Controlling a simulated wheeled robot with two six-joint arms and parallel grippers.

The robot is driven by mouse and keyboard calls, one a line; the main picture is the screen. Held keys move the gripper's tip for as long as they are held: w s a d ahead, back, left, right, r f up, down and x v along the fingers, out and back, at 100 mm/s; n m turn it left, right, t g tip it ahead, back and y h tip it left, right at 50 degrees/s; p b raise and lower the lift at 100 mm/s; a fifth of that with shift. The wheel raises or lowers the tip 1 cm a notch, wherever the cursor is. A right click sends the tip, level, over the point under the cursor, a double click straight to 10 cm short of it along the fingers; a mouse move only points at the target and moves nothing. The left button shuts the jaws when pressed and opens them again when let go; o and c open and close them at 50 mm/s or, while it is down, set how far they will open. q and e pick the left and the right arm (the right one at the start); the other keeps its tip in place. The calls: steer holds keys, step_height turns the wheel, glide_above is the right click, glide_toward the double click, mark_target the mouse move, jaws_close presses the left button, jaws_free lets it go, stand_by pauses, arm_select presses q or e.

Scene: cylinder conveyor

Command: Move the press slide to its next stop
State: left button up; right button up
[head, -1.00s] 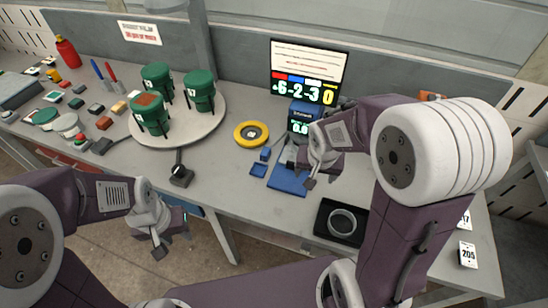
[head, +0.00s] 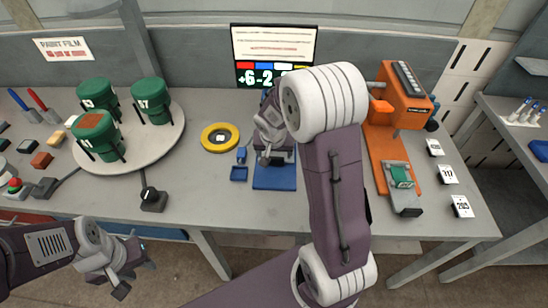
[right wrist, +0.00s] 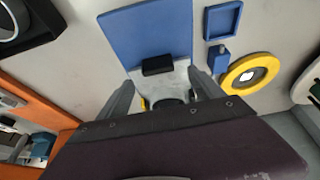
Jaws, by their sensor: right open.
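The orange press (head: 405,95) stands at the right of the table, with an orange bed running toward the front. A grey slide (head: 407,203) with a green block (head: 401,175) sits at the bed's front end. My right gripper (head: 271,157) is open over the blue plate, left of the press and apart from it. In the right wrist view its fingers (right wrist: 162,90) stand apart beside a small black block (right wrist: 158,65) at the plate's edge; I see nothing clamped. Part of the orange bed (right wrist: 45,105) shows there at left. My left gripper (head: 132,275) looks open and empty, low in front of the table.
A blue plate (head: 275,178), a small blue tray (head: 239,173) and a yellow ring (head: 220,138) lie mid-table. A round turntable (head: 165,140) with green canisters is at left. White number cards (head: 461,206) lie right of the press. My right arm hides part of the table.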

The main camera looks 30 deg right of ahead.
mark_target(276, 158)
steer(key=x, duration=0.3)
steer(key=shift+d+f, duration=0.2)
steer(key=shift+w+d+f+b, duration=0.1)
steer(key=shift+d+f+b, duration=0.15)
steer(key=shift+f, duration=0.2)
steer(key=shift+a, duration=0.1)
